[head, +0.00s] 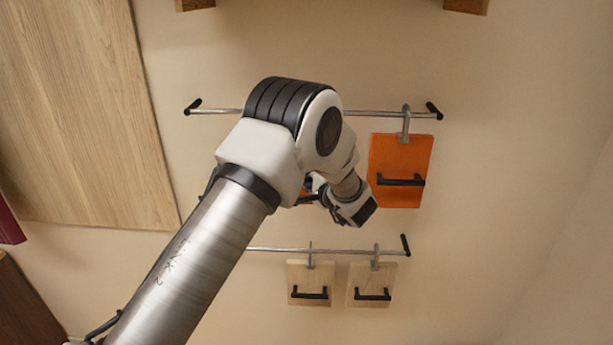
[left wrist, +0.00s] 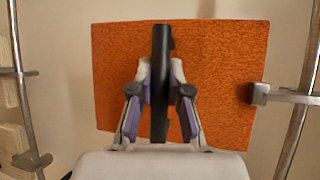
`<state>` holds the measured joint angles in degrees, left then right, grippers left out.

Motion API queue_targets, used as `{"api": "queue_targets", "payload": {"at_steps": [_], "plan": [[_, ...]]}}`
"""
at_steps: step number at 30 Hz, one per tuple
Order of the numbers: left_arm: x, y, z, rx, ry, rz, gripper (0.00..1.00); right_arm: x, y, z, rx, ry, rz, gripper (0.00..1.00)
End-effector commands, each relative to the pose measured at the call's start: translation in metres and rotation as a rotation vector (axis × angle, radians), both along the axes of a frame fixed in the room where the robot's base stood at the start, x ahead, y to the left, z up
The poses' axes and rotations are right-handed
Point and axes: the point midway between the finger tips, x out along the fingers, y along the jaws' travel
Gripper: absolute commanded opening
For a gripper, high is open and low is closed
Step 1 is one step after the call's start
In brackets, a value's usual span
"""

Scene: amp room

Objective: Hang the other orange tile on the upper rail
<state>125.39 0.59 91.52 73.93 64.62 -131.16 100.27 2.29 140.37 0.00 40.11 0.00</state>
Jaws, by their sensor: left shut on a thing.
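One orange tile (head: 410,155) hangs by its hook near the right end of the upper rail (head: 375,113) in the head view. The other orange tile (left wrist: 215,75) fills the middle of the left wrist view, with its black handle (left wrist: 161,40) upright in the picture. My left gripper (left wrist: 161,85) is shut on that handle. The tile's metal hook (left wrist: 262,94) reaches the rail at right (left wrist: 303,110); I cannot tell whether it is seated around it.
The lower rail (head: 270,249) carries two pale wooden tiles, one at left (head: 310,272) and one at right (head: 376,275), each with a black handle. A large wooden panel (head: 80,110) is on the wall at left. The upper rail's left stretch looks bare.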

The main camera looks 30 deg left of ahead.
Motion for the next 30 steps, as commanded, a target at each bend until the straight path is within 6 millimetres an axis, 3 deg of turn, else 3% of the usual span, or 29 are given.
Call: {"api": "queue_targets", "payload": {"at_steps": [8, 9, 10, 11, 22, 30], "plan": [[0.000, 0.000, 0.000, 0.001, -0.003, 0.000, 0.00, 0.000, 0.000, 0.000, 0.000, 0.000, 0.000, 0.40], [0.000, 0.000, 0.000, 0.001, -0.003, 0.000, 0.31, 0.000, 0.000, 0.000, 0.000, 0.000, 0.000, 0.40], [0.000, 0.000, 0.000, 0.001, -0.003, 0.000, 0.41, 0.000, 0.000, 0.000, 0.000, 0.000, 0.000, 0.40], [0.000, 0.000, 0.000, 0.001, -0.002, 0.000, 0.46, 0.000, 0.000, 0.000, 0.000, 0.000, 0.000, 0.40], [-0.002, -0.006, 0.001, 0.001, -0.001, -0.001, 0.46, 0.000, 0.000, 0.000, 0.000, 0.000, 0.000, 0.40], [-0.028, -0.060, 0.016, 0.006, -0.001, -0.005, 0.46, 0.000, 0.000, 0.000, 0.000, 0.000, 0.000, 0.40]]}}
